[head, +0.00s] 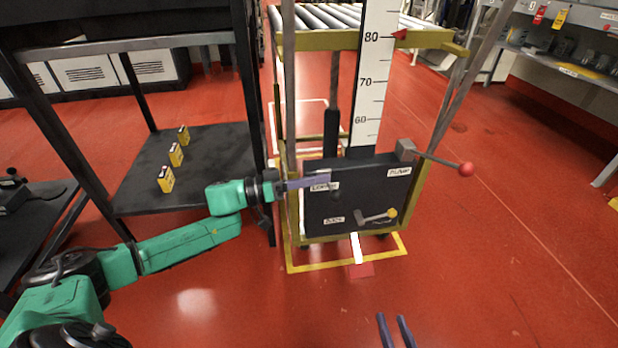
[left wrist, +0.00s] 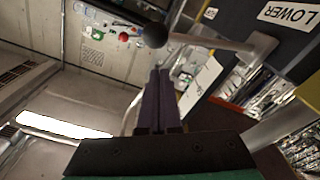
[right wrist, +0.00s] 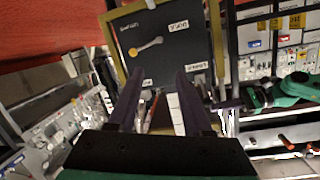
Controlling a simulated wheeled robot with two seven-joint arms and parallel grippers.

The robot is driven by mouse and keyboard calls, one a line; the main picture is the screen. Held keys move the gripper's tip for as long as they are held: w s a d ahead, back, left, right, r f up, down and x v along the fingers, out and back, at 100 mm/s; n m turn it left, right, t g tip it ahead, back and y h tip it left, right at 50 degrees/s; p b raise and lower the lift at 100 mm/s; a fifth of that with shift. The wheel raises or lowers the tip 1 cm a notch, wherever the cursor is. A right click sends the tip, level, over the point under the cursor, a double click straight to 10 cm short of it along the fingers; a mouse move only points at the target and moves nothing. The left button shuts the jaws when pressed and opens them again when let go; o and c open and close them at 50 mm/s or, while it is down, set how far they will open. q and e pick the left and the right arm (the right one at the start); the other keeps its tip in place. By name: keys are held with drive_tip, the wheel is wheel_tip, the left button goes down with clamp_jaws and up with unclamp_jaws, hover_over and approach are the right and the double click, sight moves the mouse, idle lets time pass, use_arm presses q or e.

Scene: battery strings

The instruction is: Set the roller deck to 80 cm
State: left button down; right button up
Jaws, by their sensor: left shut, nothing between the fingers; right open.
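The roller deck (head: 325,15) stands on a yellow-framed lift. Its red pointer (head: 400,34) is about level with the 80 mark on the white scale (head: 371,85). The dark front panel (head: 350,200) has labels LOWER and PUMP. The pump handle ends in a red knob (head: 466,169). My left gripper (head: 318,181) is shut and empty in front of the LOWER label. In the left wrist view, a lever with a black knob (left wrist: 154,35) is just beyond its fingertips (left wrist: 160,72); contact is unclear. My right gripper (head: 393,318) is open and empty, low in front.
A lower handle with a yellow knob (head: 391,213) sits on the panel. A dark shelf (head: 210,165) at left holds yellow-black batteries (head: 166,180). The red floor at right is clear.

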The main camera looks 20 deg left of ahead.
use_arm(q)
drive_tip(key=shift+s+d+f+b, duration=0.25)
drive_tip(key=shift+d+f+b, duration=0.2)
drive_tip(key=shift+f, duration=0.25)
use_arm(e)
drive_tip(key=w+r+t, duration=0.3)
drive_tip(key=w+r, duration=0.3)
drive_tip(key=r, duration=0.4)
drive_tip(key=shift+w+d+r+t, duration=0.2)
drive_tip(key=shift+d+r+t, duration=0.2)
use_arm(q)
drive_tip(key=shift+f, duration=0.1)
use_arm(e)
drive_tip(key=shift+f, duration=0.1)
